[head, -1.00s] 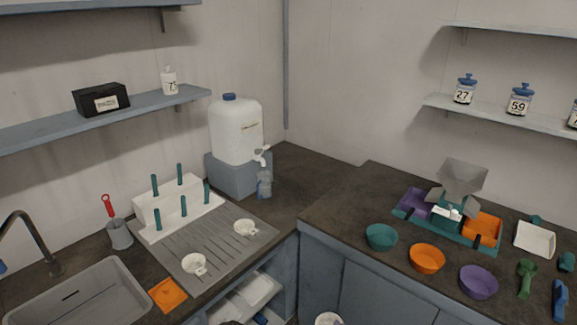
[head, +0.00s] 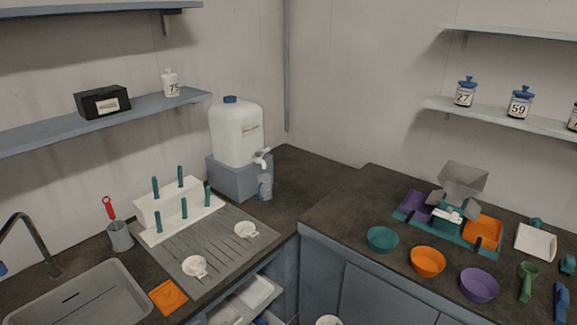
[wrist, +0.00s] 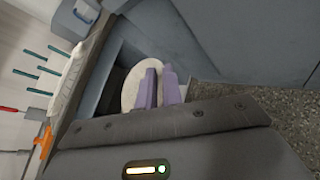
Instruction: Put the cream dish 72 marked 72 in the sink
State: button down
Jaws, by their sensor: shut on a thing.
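In the wrist view, the purple fingers of my gripper (wrist: 158,88) are closed at the edge of a round cream dish (wrist: 133,88). The fingers cover part of the dish, and no number can be read on it. The grey sink (head: 80,296) is set in the counter at the lower left of the head view, with a dark tap (head: 38,240) behind it. The sink's visible basin looks empty. My gripper does not show in the head view.
A grey drainboard (head: 215,250) holds two small white cups and a white peg rack (head: 180,215). An orange piece (head: 168,296) lies between sink and drainboard. Open storage with white trays (head: 253,293) is below the counter. Bowls stand on the right counter.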

jog(key=shift+f, duration=0.1)
jog(key=f, duration=0.2)
jog(key=s+f, duration=0.1)
jog(key=f, duration=0.2)
jog(key=shift+s, duration=0.15)
jog(key=shift+r, duration=0.1)
dwell(0.3)
